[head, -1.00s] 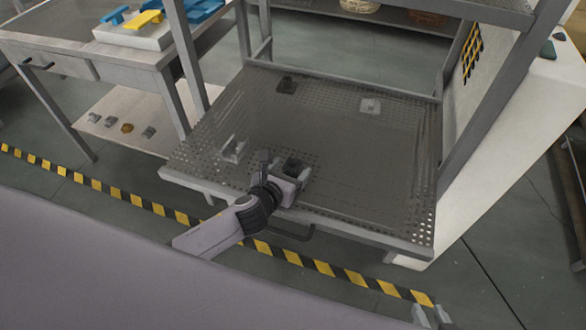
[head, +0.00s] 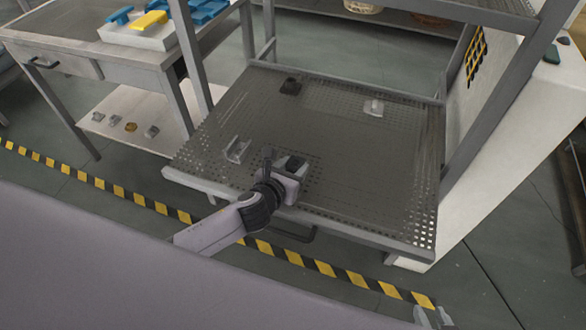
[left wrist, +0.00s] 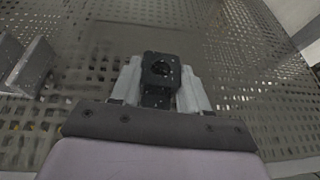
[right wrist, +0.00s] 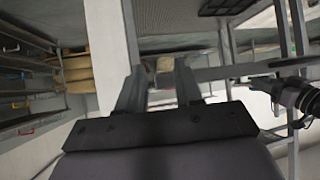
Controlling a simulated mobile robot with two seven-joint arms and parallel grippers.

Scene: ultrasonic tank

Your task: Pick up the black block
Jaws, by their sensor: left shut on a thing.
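The black block (head: 296,162) is between the fingers of my left gripper (head: 291,168), over the front part of the perforated metal shelf (head: 330,165). In the left wrist view the black block (left wrist: 160,72) shows a round dark hole, and the pale fingers of the left gripper (left wrist: 160,88) are against its two sides. I cannot tell whether the block touches the shelf. My right gripper (right wrist: 162,88) is open and empty in the right wrist view, away from the shelf. Its fingertips (head: 435,317) show at the bottom of the head view.
A grey metal piece (head: 238,150) lies left of my left gripper. Another dark block (head: 290,87) and a light grey piece (head: 374,107) lie at the shelf's back. Upright posts (head: 188,55) frame the shelf. A side table (head: 90,50) holds blue and yellow items. The shelf's middle is clear.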

